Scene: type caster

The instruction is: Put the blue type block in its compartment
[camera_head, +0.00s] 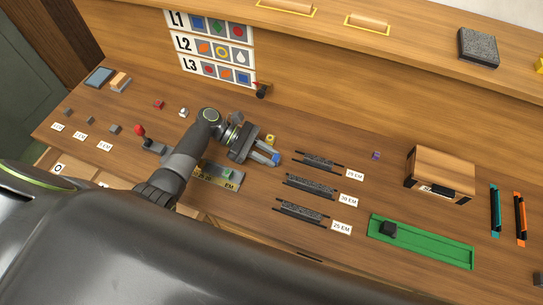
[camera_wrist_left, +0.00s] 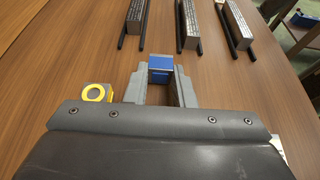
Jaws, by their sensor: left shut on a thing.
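The blue type block (camera_wrist_left: 160,64) is held between the fingertips of my left gripper (camera_wrist_left: 160,82) in the left wrist view. In the head view my left gripper (camera_head: 266,155) is over the middle of the bench, with the blue block (camera_head: 276,158) at its tips. The fingers are shut on its sides, and whether it is clear of the bench top is hard to tell. A yellow block with a ring mark (camera_wrist_left: 97,92) stands beside the left finger; it also shows in the head view (camera_head: 270,138). No compartment for the blue block is clearly seen. My right gripper is not in view.
Dark type lines (camera_head: 310,187) between rails, with EM labels, lie right of the gripper. A green tray (camera_head: 430,248) holding a dark block and a wooden box (camera_head: 440,170) are farther right. A small purplish block (camera_head: 376,155) stands alone. A symbol chart (camera_head: 212,45) is behind.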

